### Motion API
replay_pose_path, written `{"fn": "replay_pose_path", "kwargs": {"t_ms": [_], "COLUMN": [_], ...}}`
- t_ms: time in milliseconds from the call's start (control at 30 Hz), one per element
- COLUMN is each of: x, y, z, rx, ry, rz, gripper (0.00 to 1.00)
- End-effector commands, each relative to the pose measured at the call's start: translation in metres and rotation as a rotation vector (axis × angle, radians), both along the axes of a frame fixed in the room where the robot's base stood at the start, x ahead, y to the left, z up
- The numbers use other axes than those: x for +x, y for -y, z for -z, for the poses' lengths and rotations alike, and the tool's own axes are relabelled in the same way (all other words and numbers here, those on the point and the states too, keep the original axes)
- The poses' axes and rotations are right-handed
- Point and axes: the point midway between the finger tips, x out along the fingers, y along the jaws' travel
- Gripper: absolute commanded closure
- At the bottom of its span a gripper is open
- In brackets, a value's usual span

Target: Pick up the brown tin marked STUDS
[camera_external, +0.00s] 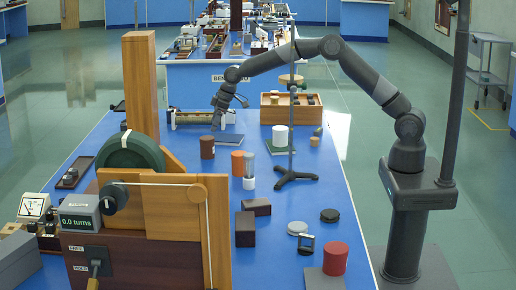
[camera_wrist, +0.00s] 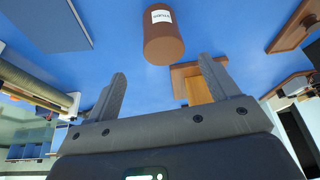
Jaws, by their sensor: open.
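The brown tin (camera_external: 207,147) stands upright on the blue bench top, left of the middle in the external view. In the wrist view the brown tin (camera_wrist: 163,36) shows at the top middle, with a white label whose small print I cannot read for certain. My gripper (camera_external: 226,110) is above and behind the tin in the external view, apart from it. In the wrist view my gripper (camera_wrist: 166,82) has its two fingers spread wide with nothing between them; the tin lies beyond the fingertips.
A stand (camera_external: 292,176) rises further right. A green wheel (camera_external: 130,155) and wooden frame are at the left. A wooden box (camera_external: 270,114) sits behind. Bare bench lies in front of the tin.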

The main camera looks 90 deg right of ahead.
Motion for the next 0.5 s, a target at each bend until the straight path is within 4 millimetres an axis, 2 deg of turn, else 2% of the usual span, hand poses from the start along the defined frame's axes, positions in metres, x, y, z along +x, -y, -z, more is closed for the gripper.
{"fn": "replay_pose_path", "kwargs": {"t_ms": [300, 500], "x": [0.016, 0.022], "y": [-0.002, -0.002], "z": [0.048, 0.061], "rx": [0.0, 0.0], "ry": [0.0, 0.002], "rz": [0.0, 0.001], "gripper": [0.2, 0.2]}}
